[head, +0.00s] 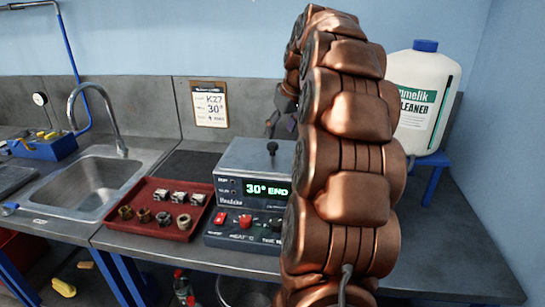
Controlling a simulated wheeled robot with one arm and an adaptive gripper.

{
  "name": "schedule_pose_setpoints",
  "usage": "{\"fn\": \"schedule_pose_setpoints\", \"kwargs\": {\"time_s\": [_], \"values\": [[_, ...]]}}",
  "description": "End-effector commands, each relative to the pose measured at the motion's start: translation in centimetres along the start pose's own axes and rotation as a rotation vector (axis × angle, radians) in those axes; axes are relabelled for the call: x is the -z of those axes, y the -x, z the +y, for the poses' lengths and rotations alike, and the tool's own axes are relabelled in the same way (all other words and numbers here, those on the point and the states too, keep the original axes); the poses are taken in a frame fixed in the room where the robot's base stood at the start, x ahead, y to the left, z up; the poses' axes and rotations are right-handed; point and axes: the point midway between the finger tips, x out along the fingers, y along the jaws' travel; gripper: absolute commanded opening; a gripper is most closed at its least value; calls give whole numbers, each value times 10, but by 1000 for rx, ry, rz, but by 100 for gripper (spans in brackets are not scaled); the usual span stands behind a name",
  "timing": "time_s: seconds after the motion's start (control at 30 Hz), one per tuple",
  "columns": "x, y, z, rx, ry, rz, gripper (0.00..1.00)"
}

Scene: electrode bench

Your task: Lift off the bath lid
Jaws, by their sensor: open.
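The bath (250,192) stands on the bench in the middle, a grey box with a green display that reads "30° END". Its grey metal lid (245,156) is on top, with a dark knob (272,147) standing up from it. My copper arm covers the lid's right side. My gripper (277,122) shows only in part, dark and small, at the left edge of my arm. It appears above and near the knob in the picture, apart from it, and is open. The arm hides the rest of it.
A red tray (118,220) with several small metal parts sits left of the bath. A sink (95,185) with a tall tap (108,108) is farther left. A white cleaner jug (422,100) stands on a blue stand (432,165) at right. The right bench top is clear.

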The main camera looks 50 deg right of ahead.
Motion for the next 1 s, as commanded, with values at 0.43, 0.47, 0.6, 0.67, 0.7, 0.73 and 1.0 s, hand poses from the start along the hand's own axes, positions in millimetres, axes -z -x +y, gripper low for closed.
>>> {"fn": "schedule_pose_setpoints", "kwargs": {"time_s": [0.43, 0.47, 0.6, 0.67, 0.7, 0.73, 1.0], "values": [[1, -28, 2, 0, 0, -1, 64], [2, -29, 2, 0, 0, -1, 64], [5, -40, 1, -1, 0, -3, 64], [7, -48, -1, 1, -1, -5, 64], [7, -54, -2, 3, -2, -7, 64], [7, -59, -2, 3, -2, -7, 64], [7, -78, -1, 0, -1, -1, 64]]}}
